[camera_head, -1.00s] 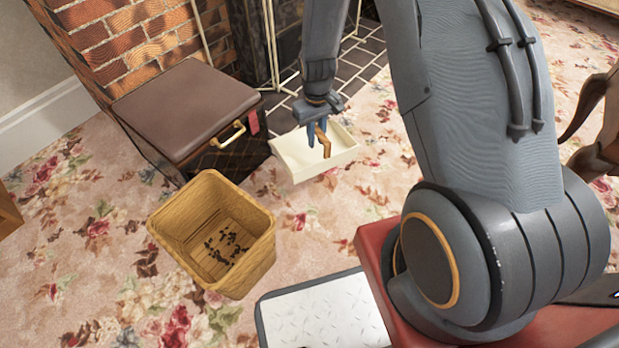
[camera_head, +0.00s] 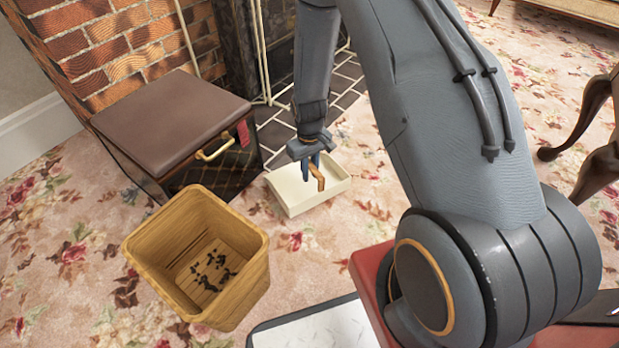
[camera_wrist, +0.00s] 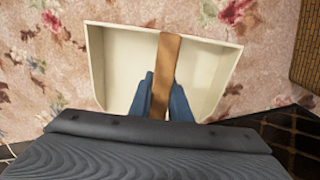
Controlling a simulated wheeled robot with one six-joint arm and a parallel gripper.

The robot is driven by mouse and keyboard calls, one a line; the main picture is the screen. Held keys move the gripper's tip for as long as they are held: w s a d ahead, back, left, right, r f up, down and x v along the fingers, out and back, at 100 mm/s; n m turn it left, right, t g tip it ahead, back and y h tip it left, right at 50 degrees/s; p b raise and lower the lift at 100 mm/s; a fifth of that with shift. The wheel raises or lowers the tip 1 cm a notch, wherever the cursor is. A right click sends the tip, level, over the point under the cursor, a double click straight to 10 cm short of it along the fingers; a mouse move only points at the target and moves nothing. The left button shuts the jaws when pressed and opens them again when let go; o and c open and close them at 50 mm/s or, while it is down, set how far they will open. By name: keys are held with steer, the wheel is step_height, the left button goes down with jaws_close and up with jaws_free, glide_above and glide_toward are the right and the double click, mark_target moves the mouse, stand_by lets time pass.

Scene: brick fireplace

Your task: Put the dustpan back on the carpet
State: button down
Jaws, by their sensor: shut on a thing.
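The cream dustpan (camera_head: 290,197) with a brown wooden handle (camera_head: 317,179) is at or just above the floral carpet (camera_head: 345,225), beside the dark tiles; I cannot tell whether it touches the carpet. My gripper (camera_head: 311,172) points down, with its blue fingers shut on the handle. In the wrist view the dustpan (camera_wrist: 118,75) lies open side up, looks empty, and its handle (camera_wrist: 164,80) runs between the two fingers (camera_wrist: 160,98).
A wooden bin (camera_head: 240,270) with dark bits inside stands on the carpet at front left. A brown-topped box (camera_head: 165,115) with a brass handle stands left of the dustpan. The brick fireplace (camera_head: 125,45) is behind. Open carpet lies right of the dustpan.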

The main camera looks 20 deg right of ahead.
steer(key=shift+f, duration=0.9)
steer(key=shift+f, duration=0.35)
steer(key=c, duration=1.7)
jaws_free()
steer(key=shift+o, duration=0.2)
